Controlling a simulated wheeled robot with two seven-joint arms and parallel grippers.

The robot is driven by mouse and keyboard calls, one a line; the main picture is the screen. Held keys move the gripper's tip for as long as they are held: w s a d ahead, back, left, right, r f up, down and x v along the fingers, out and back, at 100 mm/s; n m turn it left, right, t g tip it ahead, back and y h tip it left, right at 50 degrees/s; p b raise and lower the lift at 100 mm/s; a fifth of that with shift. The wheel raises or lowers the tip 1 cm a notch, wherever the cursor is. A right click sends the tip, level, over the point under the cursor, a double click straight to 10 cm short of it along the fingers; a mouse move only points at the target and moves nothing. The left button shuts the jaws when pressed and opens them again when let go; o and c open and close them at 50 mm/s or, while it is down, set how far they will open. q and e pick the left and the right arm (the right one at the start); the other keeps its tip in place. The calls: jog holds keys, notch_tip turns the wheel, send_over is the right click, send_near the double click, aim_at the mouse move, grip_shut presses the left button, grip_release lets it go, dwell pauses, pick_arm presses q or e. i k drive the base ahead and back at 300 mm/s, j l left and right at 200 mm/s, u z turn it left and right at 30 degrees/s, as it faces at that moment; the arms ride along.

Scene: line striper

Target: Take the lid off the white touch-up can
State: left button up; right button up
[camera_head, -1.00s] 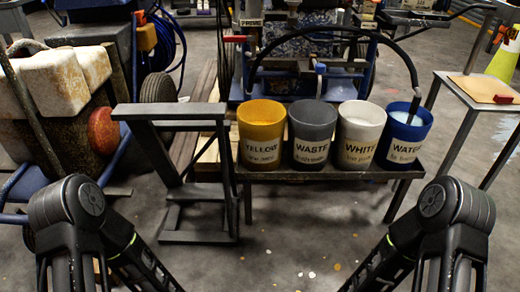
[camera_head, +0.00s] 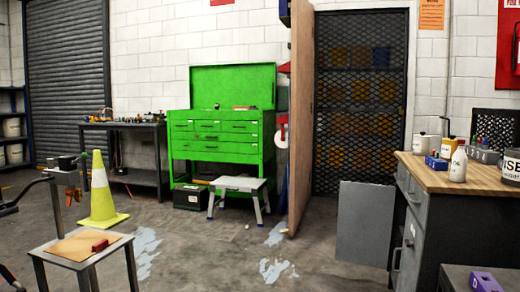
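A white can (camera_head: 426,146) stands near the back left of the wooden-topped workbench (camera_head: 440,180) at the right. It has a dark knob or top piece, and at this size I cannot tell whether a lid is on it. It looks like the white touch-up can, but no label is readable. A yellow can (camera_head: 467,140) stands behind and beside it, and a white bottle (camera_head: 457,164) is in front. Neither of my grippers is in view.
A small table (camera_head: 62,247) with a red block stands at the front left, beside a yellow-and-white cone (camera_head: 101,195). A grey panel (camera_head: 364,224) stands left of the workbench. A green tool chest (camera_head: 222,140) is at the back. The middle floor is fairly clear.

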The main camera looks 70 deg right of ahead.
aim_at(421, 145)
jog(key=z, duration=1.2)
jog(key=i+l+z, duration=0.1)
jog(key=z, duration=0.35)
jog(key=i+z, duration=0.15)
jog(key=z, duration=0.25)
jog(key=i+z, duration=0.15)
jog(key=z, duration=0.3)
jog(key=i+z, duration=0.15)
jog(key=z, duration=0.3)
jog(key=i+z, duration=0.15)
jog(key=z, duration=0.3)
jog(key=i+j+z, duration=0.4)
jog(key=j, duration=0.35)
jog(key=i+j+z, duration=0.2)
jog(key=i+j, duration=0.25)
jog(key=j, duration=0.15)
jog(key=i+j, duration=0.1)
jog(key=j, duration=0.2)
